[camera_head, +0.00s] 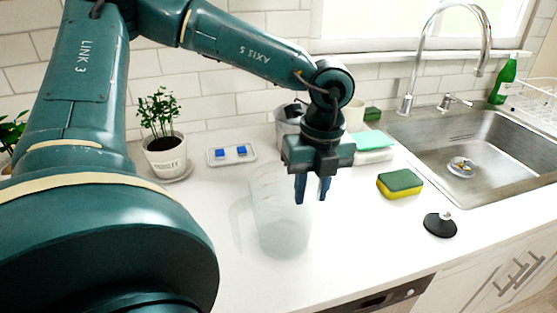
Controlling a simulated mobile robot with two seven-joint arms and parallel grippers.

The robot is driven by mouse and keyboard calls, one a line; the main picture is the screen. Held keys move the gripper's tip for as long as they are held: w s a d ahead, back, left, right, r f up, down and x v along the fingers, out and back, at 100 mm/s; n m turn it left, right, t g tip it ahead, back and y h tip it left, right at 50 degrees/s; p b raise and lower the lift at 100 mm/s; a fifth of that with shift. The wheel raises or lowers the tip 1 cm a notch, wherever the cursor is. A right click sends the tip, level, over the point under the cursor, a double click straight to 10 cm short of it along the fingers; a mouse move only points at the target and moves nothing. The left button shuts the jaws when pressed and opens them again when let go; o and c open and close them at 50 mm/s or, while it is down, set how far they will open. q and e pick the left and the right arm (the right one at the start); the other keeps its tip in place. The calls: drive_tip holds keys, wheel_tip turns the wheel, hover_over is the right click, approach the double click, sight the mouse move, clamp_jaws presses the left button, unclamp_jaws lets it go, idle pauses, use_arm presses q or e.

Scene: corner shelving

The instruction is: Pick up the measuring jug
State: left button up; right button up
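The measuring jug (280,232) is clear and pale and stands upright on the white counter, with its handle on the left side. My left gripper (312,197) points down at the upper right of the jug, near its rim. Its two blue-tipped fingers are apart with a gap between them, and I see nothing held. I cannot tell whether a finger overlaps the jug's wall or is in front of or behind it. My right gripper is not in view.
A green and yellow sponge (400,184) and a black sink plug (440,225) lie to the right, before the metal sink (490,145). A potted plant (165,150) and a small tray (232,155) stand behind left. Items stand behind the gripper. The counter's front edge is close.

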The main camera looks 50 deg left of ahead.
use_arm(q)
drive_tip(key=shift+f, duration=0.6)
drive_tip(key=shift+c, duration=0.6)
clamp_jaws()
